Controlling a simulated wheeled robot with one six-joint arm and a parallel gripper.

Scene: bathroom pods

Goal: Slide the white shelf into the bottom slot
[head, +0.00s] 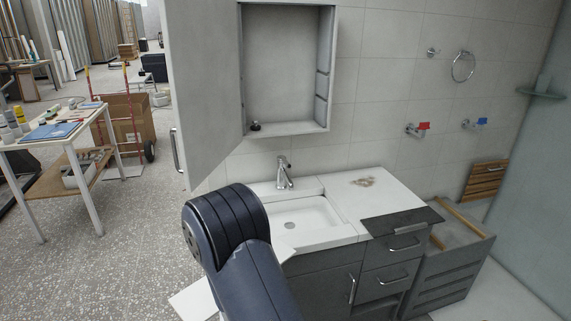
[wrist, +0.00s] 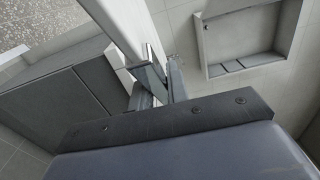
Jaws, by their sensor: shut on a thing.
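The white shelf (head: 193,301) shows at the lower left of the head view, mostly hidden behind my arm. In the wrist view the shelf (wrist: 112,22) is a pale board running from the top edge down to the jaws. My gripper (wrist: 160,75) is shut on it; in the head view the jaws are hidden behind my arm. The open wall cabinet (head: 288,65) is above the sink, apart from the shelf, and has slot strips (head: 322,85) on its right inner wall. It also shows at the upper right of the wrist view (wrist: 205,45).
The open cabinet door (head: 208,80) stands to the left. A small dark object (head: 256,127) sits on the cabinet floor. Below are a faucet (head: 284,172), sink (head: 300,218) and grey drawers (head: 390,280). A work table (head: 68,143) stands at far left.

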